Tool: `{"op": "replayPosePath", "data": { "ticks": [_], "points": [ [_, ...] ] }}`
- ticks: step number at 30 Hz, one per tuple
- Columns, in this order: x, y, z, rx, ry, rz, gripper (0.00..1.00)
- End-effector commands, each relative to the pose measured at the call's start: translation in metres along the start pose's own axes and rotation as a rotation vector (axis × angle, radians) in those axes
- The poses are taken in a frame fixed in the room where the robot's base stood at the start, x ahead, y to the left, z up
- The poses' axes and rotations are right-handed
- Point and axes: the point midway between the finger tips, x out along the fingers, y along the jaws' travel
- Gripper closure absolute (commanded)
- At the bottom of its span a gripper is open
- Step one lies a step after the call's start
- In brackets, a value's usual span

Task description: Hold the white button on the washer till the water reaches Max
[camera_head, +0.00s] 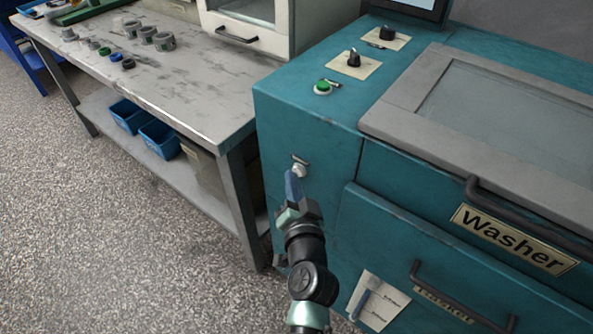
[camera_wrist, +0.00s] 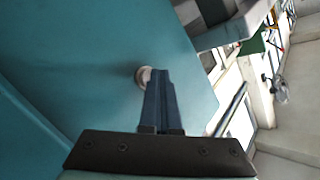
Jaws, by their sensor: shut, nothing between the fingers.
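The teal washer (camera_head: 310,140) stands at the right in the head view, with a "Washer" label on its front. The white button (camera_head: 299,170) sits on its narrow front panel, left of the drawer. My gripper (camera_head: 291,178) is shut and empty, with its blue fingertips at or just in front of the button. In the wrist view the button (camera_wrist: 143,76) shows just beyond the fingertips of my gripper (camera_wrist: 158,78), partly hidden by them. I cannot tell whether the button is pressed in. No water level or Max mark can be made out.
A green button (camera_head: 322,87) and two black knobs (camera_head: 354,58) are on the washer's top. Handles (camera_head: 450,295) jut from its front. A grey workbench (camera_head: 190,85) with small parts stands at the left. The floor (camera_head: 130,240) before it is clear.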

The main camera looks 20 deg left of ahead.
Motion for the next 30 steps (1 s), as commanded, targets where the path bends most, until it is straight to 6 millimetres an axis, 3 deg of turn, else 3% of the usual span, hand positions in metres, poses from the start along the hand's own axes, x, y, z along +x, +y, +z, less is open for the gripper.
{"op": "replayPosePath", "data": {
  "ticks": [17, 30],
  "points": [
    [-0.010, -0.007, 0.007, 0.000, -0.002, 0.000, 1.00],
    [-0.038, -0.029, 0.027, 0.000, -0.003, 0.000, 1.00]
  ]
}}
